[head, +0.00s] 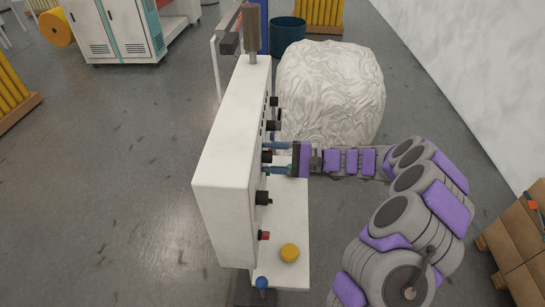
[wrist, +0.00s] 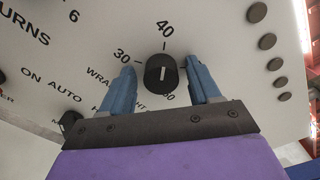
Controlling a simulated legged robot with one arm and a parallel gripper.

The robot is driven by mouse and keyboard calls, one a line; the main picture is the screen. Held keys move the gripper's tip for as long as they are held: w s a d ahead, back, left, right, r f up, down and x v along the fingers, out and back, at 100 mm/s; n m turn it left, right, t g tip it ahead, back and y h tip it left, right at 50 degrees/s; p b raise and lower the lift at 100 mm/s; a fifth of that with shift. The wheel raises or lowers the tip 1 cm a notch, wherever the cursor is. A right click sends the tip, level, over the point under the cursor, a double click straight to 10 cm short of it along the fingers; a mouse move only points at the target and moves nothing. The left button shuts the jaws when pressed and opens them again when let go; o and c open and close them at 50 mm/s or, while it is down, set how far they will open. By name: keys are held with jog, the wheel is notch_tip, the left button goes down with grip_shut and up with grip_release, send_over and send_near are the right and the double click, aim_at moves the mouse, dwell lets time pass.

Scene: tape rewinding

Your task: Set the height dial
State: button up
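The height dial, a black round knob (wrist: 161,74) with a white pointer line, sits on the white control panel (wrist: 205,28) in the wrist view. Numbers such as 30 and 40 are printed around it, and its pointer stands close to upright in that view, near the 40 side. My gripper (wrist: 165,84) has its two blue fingers spread, one on each side of the knob, with gaps between them and the knob. In the head view my gripper (head: 278,158) reaches the panel side of the white machine (head: 232,150) from the right. The label under the knob is partly hidden by my gripper.
Other black knobs (head: 263,198) and a red button (head: 264,235) line the panel. A yellow button (head: 289,252) sits on the machine's base. Several round grey buttons (wrist: 267,41) are right of the dial. A large wrapped white bundle (head: 330,90) stands behind my arm.

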jog(key=shift+d, duration=0.6)
jog(key=c, duration=1)
jog(key=shift+a+r, duration=0.1)
jog(key=shift+m+p, duration=0.3)
jog(key=shift+p, duration=0.15)
jog(key=shift+r+m+p, duration=0.1)
jog(key=shift+m+p, duration=6.15)
jog(key=shift+m, duration=1.35)
